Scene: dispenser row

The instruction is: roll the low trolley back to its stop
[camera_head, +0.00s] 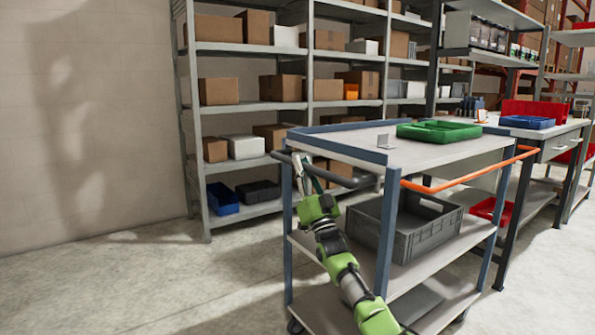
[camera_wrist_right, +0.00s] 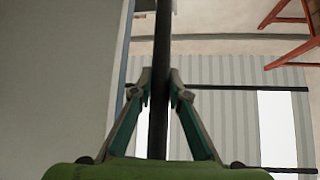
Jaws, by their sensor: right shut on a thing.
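The trolley (camera_head: 432,157) stands in the middle of the head view, with pale shelves, blue posts and castors. A dark push bar (camera_head: 345,181) runs along its near left end, and an orange bar (camera_head: 440,189) is on its right side. My right gripper (camera_head: 306,174) is at the dark bar. In the right wrist view the dark bar (camera_wrist_right: 161,40) passes between the fingers of my right gripper (camera_wrist_right: 160,88), which are shut on it. My left gripper is not in view. No stop for the trolley can be made out.
The trolley carries a green tray (camera_head: 439,131) on top and a grey crate (camera_head: 412,232) below. A rack (camera_head: 244,107) with cartons stands behind it. A workbench (camera_head: 545,130) with red and blue bins is at the right. The floor (camera_head: 120,275) at the left is clear.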

